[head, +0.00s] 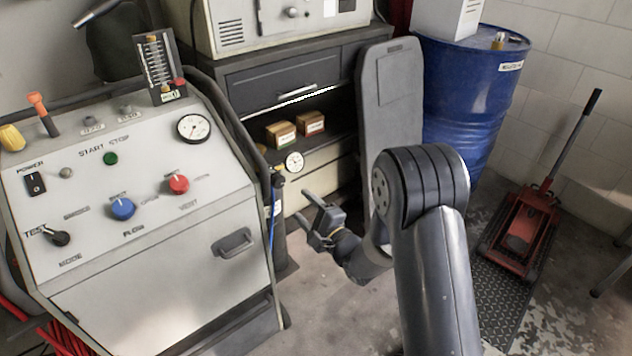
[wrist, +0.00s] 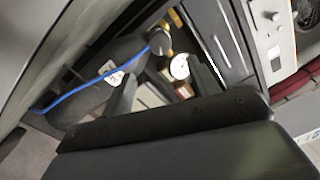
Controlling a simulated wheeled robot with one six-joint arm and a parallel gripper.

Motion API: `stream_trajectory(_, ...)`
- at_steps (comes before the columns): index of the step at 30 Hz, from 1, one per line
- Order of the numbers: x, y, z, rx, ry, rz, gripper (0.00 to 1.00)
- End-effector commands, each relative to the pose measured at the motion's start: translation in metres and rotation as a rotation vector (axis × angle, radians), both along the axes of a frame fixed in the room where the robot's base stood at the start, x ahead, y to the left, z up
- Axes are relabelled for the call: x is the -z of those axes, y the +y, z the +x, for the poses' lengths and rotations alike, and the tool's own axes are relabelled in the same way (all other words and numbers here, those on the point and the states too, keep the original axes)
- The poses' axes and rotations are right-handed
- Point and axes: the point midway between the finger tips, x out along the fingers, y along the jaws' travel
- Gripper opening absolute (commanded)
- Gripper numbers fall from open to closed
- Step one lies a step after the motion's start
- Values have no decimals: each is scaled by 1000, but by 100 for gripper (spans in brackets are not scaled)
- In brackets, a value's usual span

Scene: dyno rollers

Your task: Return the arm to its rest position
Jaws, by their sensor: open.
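My arm (head: 430,250) rises from the bottom of the head view, bends at a dark elbow joint and reaches left and down. My gripper (head: 308,213) is open and empty, with its fingers spread, in the gap between the grey control console (head: 180,310) and my elbow. In the wrist view my gripper (wrist: 165,88) shows as dark fingers apart, with nothing held between them. It appears clear of the console in the head view.
The console panel has a blue knob (head: 122,208), a red knob (head: 178,184) and a gauge (head: 194,127). A dark cylinder (wrist: 105,85) with a gauge (wrist: 179,67) stands beside it. A drawer cabinet (head: 290,80), blue drum (head: 470,95) and red floor jack (head: 520,230) stand behind.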

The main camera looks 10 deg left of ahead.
Motion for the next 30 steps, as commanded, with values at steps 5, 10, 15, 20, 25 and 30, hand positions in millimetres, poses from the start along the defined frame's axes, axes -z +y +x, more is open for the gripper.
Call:
stream_trajectory(5, 0, 1, 1, 0, 0, 0, 57)
stream_trajectory(10, 0, 13, 11, -1, -2, 1, 57)
stream_trajectory(15, -1, 34, 29, -3, -2, 1, 57)
stream_trajectory(20, -2, 54, 47, -1, -2, 1, 57)
stream_trajectory(25, -3, 70, 62, -1, -1, 1, 57)
stream_trajectory(30, -3, 80, 70, -1, 0, 0, 57)
